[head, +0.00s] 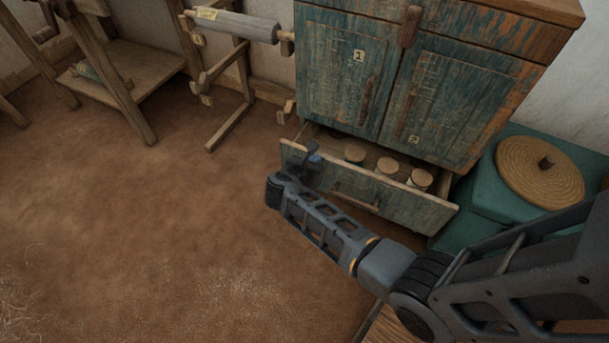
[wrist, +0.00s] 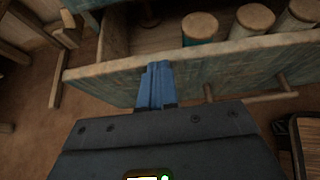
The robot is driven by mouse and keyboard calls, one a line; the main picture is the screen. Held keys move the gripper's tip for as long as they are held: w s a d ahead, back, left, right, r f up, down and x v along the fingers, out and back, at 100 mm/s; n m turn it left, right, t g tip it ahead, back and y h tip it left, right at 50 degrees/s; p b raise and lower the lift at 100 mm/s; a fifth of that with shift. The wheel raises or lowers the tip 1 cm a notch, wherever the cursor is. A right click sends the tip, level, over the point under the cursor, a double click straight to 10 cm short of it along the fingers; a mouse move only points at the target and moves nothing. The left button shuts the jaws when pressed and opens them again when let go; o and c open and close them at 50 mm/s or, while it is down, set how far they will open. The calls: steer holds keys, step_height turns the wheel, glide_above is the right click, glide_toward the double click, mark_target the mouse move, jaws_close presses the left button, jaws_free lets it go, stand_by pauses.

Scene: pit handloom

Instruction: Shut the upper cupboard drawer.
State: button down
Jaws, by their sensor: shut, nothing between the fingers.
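The cupboard (head: 345,78) has worn blue-green doors marked 1 and 2. A drawer (head: 395,197) below the doors stands pulled out; its front also shows in the wrist view (wrist: 225,83). Its bar handle (head: 355,200) is right of my gripper. Above the doors is a band (head: 470,40) that looks flush, with a wooden piece (head: 409,27) at its middle. My gripper (head: 314,157) is shut and empty at the left part of the open drawer's front. In the wrist view its blue fingers (wrist: 156,84) overlap the front near its top rim; I cannot tell if they touch.
Three lidded jars (head: 388,166) stand inside the open drawer. A teal chest (head: 485,200) with a round woven lid (head: 540,171) is close on the right. Wooden loom frames (head: 235,85) stand at the left. The brown floor (head: 150,230) in front is clear.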

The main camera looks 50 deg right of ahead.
steer(key=w+d, duration=0.1)
steer(key=d, duration=0.6)
steer(key=shift+w+d, duration=0.2)
steer(key=shift+w, duration=0.05)
